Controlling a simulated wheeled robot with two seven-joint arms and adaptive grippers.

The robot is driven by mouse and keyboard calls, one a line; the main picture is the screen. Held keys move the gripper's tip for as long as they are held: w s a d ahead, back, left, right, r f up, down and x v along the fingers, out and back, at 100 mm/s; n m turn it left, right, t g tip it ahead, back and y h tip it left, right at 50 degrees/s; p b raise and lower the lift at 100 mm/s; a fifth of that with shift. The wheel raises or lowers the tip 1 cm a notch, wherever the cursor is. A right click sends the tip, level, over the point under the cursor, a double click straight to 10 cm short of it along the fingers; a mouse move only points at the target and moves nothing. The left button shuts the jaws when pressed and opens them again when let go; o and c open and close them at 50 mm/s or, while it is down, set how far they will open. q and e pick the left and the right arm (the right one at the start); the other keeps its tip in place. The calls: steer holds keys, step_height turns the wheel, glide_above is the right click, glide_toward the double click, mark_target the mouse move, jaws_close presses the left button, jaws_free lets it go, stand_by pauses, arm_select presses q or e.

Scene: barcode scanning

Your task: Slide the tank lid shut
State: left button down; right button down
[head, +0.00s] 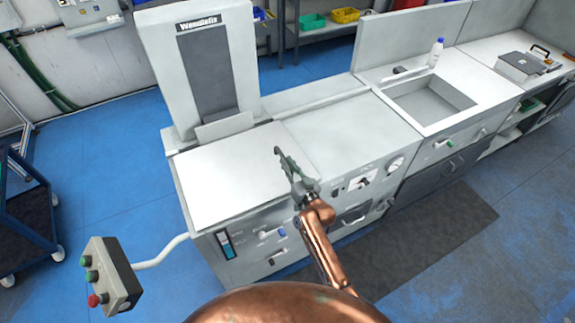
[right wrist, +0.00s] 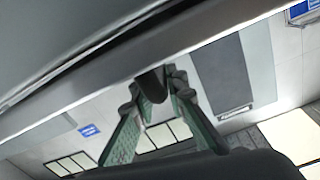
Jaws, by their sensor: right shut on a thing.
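The tank lid seems to be the flat white panel (head: 225,178) on top of the machine, below the tall tower. No open gap over the tank shows in the head view. My right gripper (head: 281,156) is at the panel's right edge, by the seam with the grey top. In the right wrist view my right gripper (right wrist: 155,92) has its two green-grey fingers around a small dark piece (right wrist: 152,85), just below a long pale rim (right wrist: 190,38). It is shut on that piece, which looks like the lid's handle. My left gripper is not in view.
The grey top (head: 350,130) continues right to a sink (head: 430,103) with a white bottle (head: 436,53). A button box (head: 110,276) stands at the front left. A dark blue cart (head: 25,210) is at far left.

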steer(key=c, duration=2.3)
jaws_free()
steer(key=shift+s+f, duration=0.1)
steer(key=shift+f, duration=0.3)
steer(key=shift+c, duration=0.2)
steer(key=o, duration=0.3)
steer(key=shift+s+r, duration=0.1)
steer(key=shift+r, duration=0.1)
steer(key=shift+o, duration=0.5)
steer(key=shift+a, duration=0.1)
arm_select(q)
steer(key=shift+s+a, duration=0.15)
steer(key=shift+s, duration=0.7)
arm_select(e)
steer(key=shift+a, duration=0.1)
steer(key=shift+r, duration=0.1)
steer(key=shift+s, duration=0.25)
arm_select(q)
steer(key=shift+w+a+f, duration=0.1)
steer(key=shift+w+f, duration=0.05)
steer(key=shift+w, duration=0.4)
arm_select(e)
steer(key=v, duration=1.1)
steer(key=shift+s+d, duration=0.2)
steer(key=shift+d, duration=0.15)
